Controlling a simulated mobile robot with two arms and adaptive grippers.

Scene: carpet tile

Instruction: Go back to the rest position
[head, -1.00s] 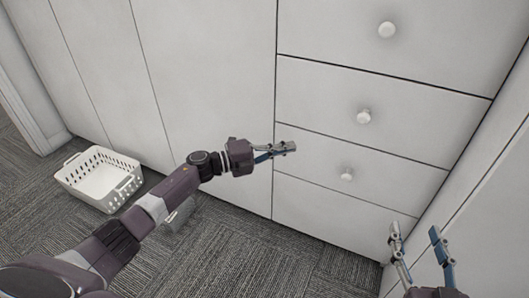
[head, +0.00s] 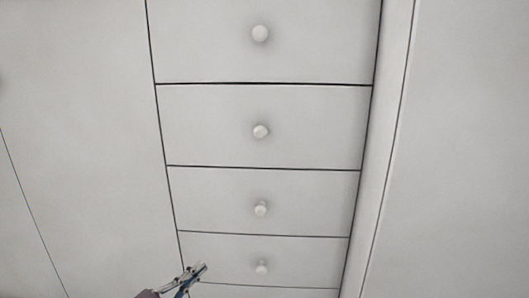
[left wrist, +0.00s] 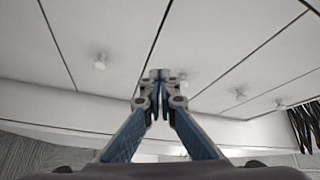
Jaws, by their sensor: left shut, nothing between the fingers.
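My left gripper (head: 196,270) shows at the bottom of the head view, in front of the lower left of the drawer fronts. In the left wrist view its fingers (left wrist: 159,76) meet at the tips, shut with nothing between them. The arm behind it is mostly cut off by the lower edge of the head view. My right gripper is not in the head view.
White drawer fronts (head: 220,120) with round knobs (head: 260,131) fill the middle of the head view, all closed. Plain white panels stand at left (head: 70,110) and right (head: 470,150). Grey carpet (left wrist: 25,150) shows low in the left wrist view.

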